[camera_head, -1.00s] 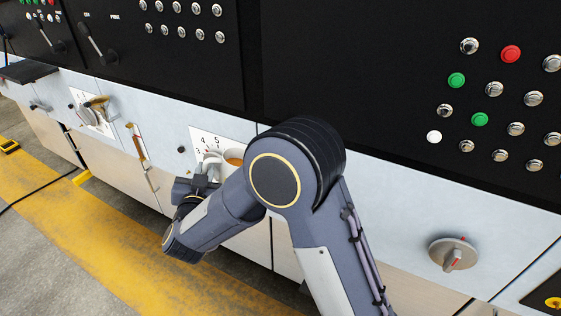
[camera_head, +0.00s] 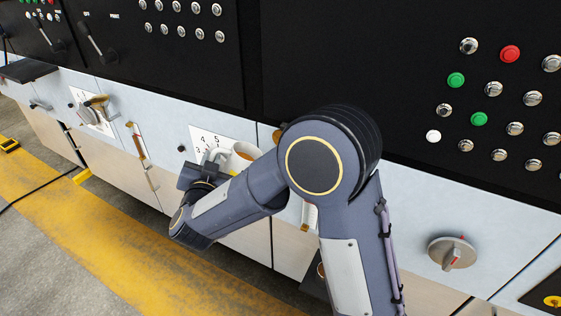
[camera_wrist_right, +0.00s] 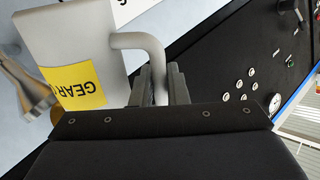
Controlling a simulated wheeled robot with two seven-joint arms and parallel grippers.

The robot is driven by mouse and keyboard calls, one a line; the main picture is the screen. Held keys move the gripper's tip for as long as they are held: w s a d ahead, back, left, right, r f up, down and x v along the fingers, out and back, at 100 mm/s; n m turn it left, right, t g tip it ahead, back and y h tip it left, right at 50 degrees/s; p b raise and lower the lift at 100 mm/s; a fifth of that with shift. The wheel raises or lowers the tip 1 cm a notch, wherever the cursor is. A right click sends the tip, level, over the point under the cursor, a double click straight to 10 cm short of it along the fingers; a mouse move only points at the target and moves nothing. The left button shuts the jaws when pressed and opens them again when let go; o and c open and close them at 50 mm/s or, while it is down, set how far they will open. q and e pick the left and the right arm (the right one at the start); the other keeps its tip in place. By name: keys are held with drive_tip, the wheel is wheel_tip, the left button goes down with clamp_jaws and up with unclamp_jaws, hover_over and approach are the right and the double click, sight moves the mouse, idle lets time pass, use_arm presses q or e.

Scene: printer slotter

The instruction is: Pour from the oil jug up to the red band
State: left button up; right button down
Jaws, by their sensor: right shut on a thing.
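The oil jug (camera_head: 243,153) is white, with amber oil showing in its open top in the head view. The wrist view shows its white body (camera_wrist_right: 75,35), a yellow label reading "GEAR" and its looped handle. My right gripper (camera_wrist_right: 161,80) is shut on the handle; in the head view my arm hides part of the jug. A brass-coloured fitting (camera_head: 276,136) shows beside my elbow, and a brass, funnel-like part (camera_wrist_right: 30,88) is left of the jug in the wrist view. A narrow pale strip with red marking (camera_head: 308,216) shows partly behind my arm; I cannot read its level. My left gripper is not in view.
A numbered dial plate (camera_head: 205,140) is behind the jug. A grey knob (camera_head: 452,254) is on the right of the pale panel. Black button panels rise above. The yellow-striped floor is mostly open.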

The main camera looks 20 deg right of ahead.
sight(219, 150)
drive_tip(key=shift+s+d+r+m, duration=0.15)
drive_tip(key=shift+d+r+m, duration=0.4)
drive_tip(key=shift+r, duration=0.2)
drive_tip(key=shift+s+d+r+m, duration=0.1)
drive_tip(key=shift+d+r+m, duration=0.35)
drive_tip(key=shift+d+r, duration=0.2)
idle(0.4)
drive_tip(key=shift+s+d+r+m+y, duration=0.15)
drive_tip(key=shift+d+r+m, duration=0.2)
drive_tip(key=shift+r+m, duration=0.25)
drive_tip(key=shift+d+r+m+y, duration=0.2)
drive_tip(key=shift+d+r+m, duration=0.2)
drive_tip(key=shift+r, duration=0.35)
drive_tip(key=shift+s+d+r+m+y, duration=0.15)
drive_tip(key=shift+d+r+m, duration=0.15)
drive_tip(key=shift+r+m, duration=0.3)
idle(4.2)
